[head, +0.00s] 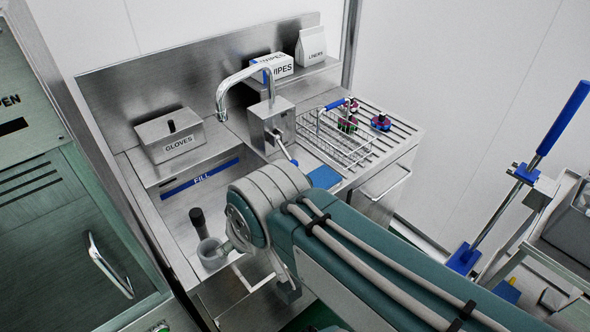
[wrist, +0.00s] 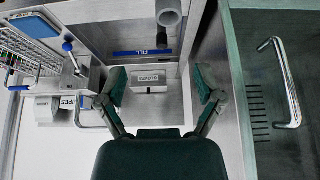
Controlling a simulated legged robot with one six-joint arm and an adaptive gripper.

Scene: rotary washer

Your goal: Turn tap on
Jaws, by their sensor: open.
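The tap is a curved chrome spout (head: 243,76) rising from a square metal block (head: 283,122) at the back of the sink. A short lever (head: 284,149) slants down from the block's front. In the wrist view the tap's block (wrist: 74,82) is at the left, with a blue-tipped lever (wrist: 70,52), and the spout (wrist: 90,126) curves near my left finger. My gripper (wrist: 160,86) is open and empty, with fingers spread wide, apart from the lever.
A gloves box (head: 170,135) stands on the left ledge. A grey cup (head: 211,252) and a dark-handled item (head: 198,221) are in the basin. A wire rack (head: 335,138) is right of the tap; wipes (head: 272,67) and liners (head: 311,46) boxes are on the shelf. A cabinet handle (head: 108,264) is left.

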